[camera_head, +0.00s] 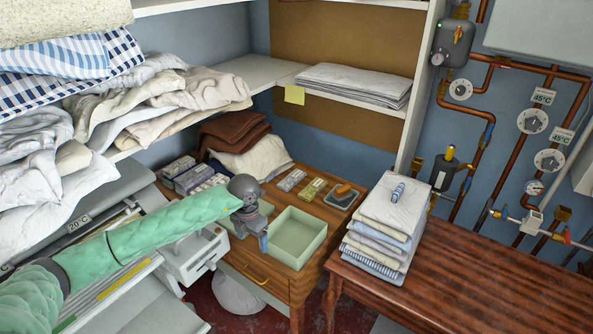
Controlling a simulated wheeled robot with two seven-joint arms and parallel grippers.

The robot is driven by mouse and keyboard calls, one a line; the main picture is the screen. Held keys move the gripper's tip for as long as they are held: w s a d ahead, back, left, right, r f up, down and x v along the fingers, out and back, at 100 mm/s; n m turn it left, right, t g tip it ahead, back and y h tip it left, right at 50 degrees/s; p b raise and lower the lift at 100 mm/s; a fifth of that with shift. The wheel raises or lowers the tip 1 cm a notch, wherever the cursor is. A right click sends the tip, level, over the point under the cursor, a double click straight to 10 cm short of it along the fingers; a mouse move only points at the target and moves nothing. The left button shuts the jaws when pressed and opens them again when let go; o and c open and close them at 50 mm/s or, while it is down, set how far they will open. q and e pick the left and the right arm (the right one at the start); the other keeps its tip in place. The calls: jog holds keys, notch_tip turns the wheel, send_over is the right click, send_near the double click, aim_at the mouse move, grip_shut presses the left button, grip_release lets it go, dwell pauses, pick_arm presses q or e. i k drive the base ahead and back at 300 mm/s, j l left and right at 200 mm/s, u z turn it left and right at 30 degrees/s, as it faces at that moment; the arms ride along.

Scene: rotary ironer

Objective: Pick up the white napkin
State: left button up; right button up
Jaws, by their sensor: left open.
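A crumpled white cloth (258,160), which looks like the white napkin, lies at the back of the wooden cabinet top, against folded brown cloths (228,133). Other white cloths are in view, so I cannot be sure which one is the napkin. My left gripper (263,243) points down at the pale green open box (300,232), in front of the white cloth and apart from it. It is open, and I see nothing held in it. Its fingers are small and partly merge with the box edge. My right gripper is out of view.
A folded linen stack (388,222) stands on the dark wooden table (470,280) at right. Small boxes (190,174) and small trays (313,189) sit on the cabinet. A shelf (262,72) overhangs its back. Heaped laundry (90,110) fills the left. The right table is largely clear.

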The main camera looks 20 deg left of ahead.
aim_at(290, 180)
jog(key=i, duration=1.4)
